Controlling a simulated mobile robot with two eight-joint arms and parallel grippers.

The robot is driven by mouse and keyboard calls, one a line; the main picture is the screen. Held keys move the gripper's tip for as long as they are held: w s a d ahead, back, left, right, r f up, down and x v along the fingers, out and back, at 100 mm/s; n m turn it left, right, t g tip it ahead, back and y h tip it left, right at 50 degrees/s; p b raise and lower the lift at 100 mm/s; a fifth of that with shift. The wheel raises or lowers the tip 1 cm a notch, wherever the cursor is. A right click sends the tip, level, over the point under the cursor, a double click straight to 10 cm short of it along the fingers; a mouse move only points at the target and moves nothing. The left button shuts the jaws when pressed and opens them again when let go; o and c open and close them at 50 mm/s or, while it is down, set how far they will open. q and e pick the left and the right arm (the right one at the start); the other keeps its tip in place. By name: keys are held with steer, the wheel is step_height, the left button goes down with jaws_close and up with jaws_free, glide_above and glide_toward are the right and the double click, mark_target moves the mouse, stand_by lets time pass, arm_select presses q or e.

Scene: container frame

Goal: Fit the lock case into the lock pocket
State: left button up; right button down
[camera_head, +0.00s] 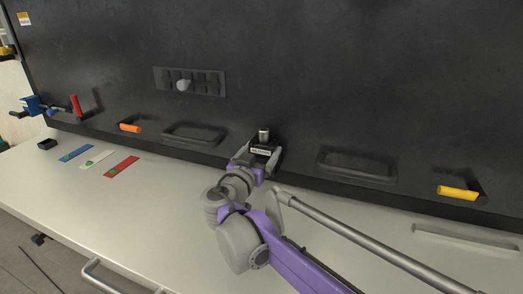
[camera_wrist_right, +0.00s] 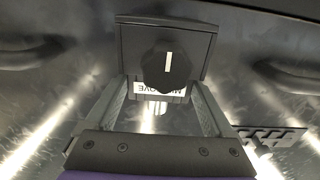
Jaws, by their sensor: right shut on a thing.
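My right gripper (camera_head: 262,152) is shut on a dark, box-shaped lock case (camera_head: 265,149) with a white label, in front of the lower middle of the black panel. A short metal cylinder shows at the case's top. In the right wrist view, the fingers of the gripper (camera_wrist_right: 163,92) flank the case (camera_wrist_right: 130,48), which has a black knob with a white line; its label is upside down. I cannot tell whether the case touches the panel. No lock pocket can be clearly made out; the case and gripper may hide it. My left gripper is not in view.
The black panel (camera_head: 300,70) carries a slotted plate (camera_head: 216,83) with a pale knob, two dark handles (camera_head: 194,134) (camera_head: 357,167) and orange (camera_head: 130,128) and yellow (camera_head: 457,193) levers. Blue, white and red cards lie on the pale worktop (camera_head: 140,215). A blue clamp (camera_head: 35,106) stands at left.

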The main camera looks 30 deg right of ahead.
jaws_free()
steer(key=v, duration=1)
steer(key=shift+s+a+b, duration=0.25)
steer(key=shift+s+b, duration=0.05)
steer(key=shift+s, duration=0.05)
